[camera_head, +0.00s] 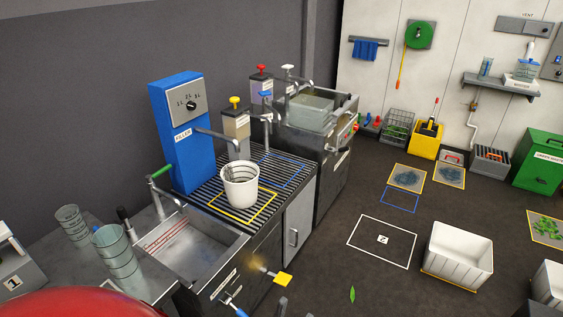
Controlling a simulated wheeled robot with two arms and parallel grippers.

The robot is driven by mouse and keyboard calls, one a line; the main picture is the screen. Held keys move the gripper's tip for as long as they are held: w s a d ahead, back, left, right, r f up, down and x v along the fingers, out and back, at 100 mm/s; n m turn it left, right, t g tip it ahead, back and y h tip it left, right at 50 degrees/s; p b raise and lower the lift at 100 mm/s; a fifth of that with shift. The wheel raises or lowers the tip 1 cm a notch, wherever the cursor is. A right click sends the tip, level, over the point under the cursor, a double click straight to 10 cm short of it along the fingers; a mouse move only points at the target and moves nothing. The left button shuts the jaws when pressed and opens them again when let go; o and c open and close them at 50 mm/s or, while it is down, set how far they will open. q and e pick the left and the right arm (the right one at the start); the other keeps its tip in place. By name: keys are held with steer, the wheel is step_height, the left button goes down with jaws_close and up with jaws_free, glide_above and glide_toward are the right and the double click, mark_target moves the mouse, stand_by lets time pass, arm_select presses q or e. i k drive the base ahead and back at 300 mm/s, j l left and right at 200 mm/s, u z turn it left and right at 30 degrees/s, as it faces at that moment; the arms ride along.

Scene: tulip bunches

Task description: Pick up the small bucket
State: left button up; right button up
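A small white bucket (240,186) stands upright on the dark slatted rack (213,190), partly within a yellow outline. Its open top faces up, and dark graduation lines show inside. It stands in front of the blue filler post (177,135), near the end of the post's grey spout. Neither gripper can be made out. Small dark grey pieces show at the bottom edge of the view, too cut off to identify. Nothing is seen touching the bucket.
A steel sink (185,250) with a green-handled tap adjoins the rack at left. Clear measuring vessels (118,258) stand beside it. Coloured dispensers (236,125) stand behind the bucket. A white crate (457,255) sits on the floor, which has open room at right.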

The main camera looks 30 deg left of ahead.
mark_target(240, 178)
steer(key=i+l, duration=0.15)
steer(key=i, duration=0.85)
steer(key=i+l, duration=0.15)
steer(key=i, duration=0.85)
steer(key=i+l+u, duration=0.1)
steer(key=u, duration=3.4)
